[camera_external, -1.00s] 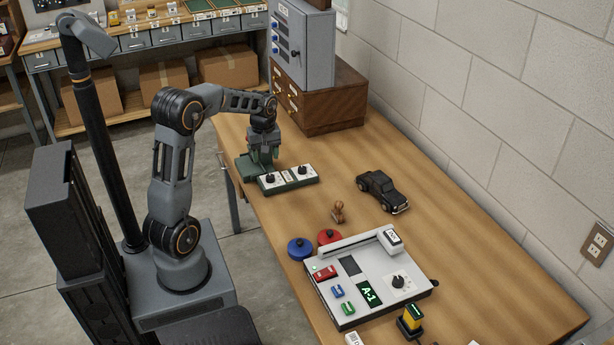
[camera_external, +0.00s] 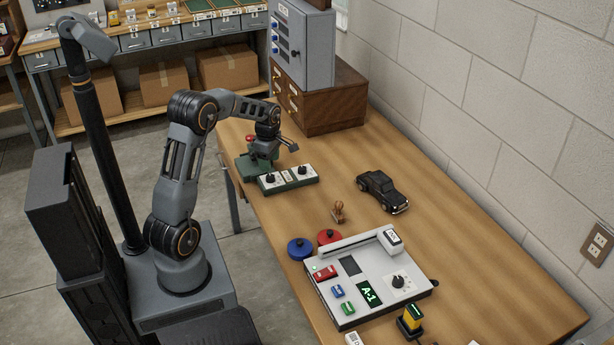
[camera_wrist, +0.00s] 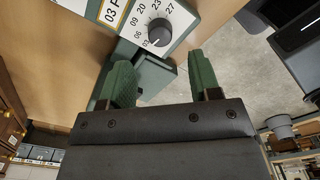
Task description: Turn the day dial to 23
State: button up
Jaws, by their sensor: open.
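The green-based date unit (camera_external: 288,186) lies near the table's left edge with two black knobs on white faces. One dial knob (camera_wrist: 159,33) shows close up in the wrist view, with 03, 06, 09, 20, 23 and 27 around it. A pale mark on this knob is near its lower edge, by the 03; its exact setting is hard to read.
A green device with a red top (camera_external: 250,139) stands right beside my gripper. A black toy truck (camera_external: 381,191), a wooden stamp (camera_external: 338,212) and a grey control panel (camera_external: 326,297) are on the table. A wooden drawer cabinet (camera_external: 335,100) stands behind.

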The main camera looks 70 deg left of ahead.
aim_at(270, 176)
jog(key=shift+f, duration=3.05)
jog(key=c, duration=0.9)
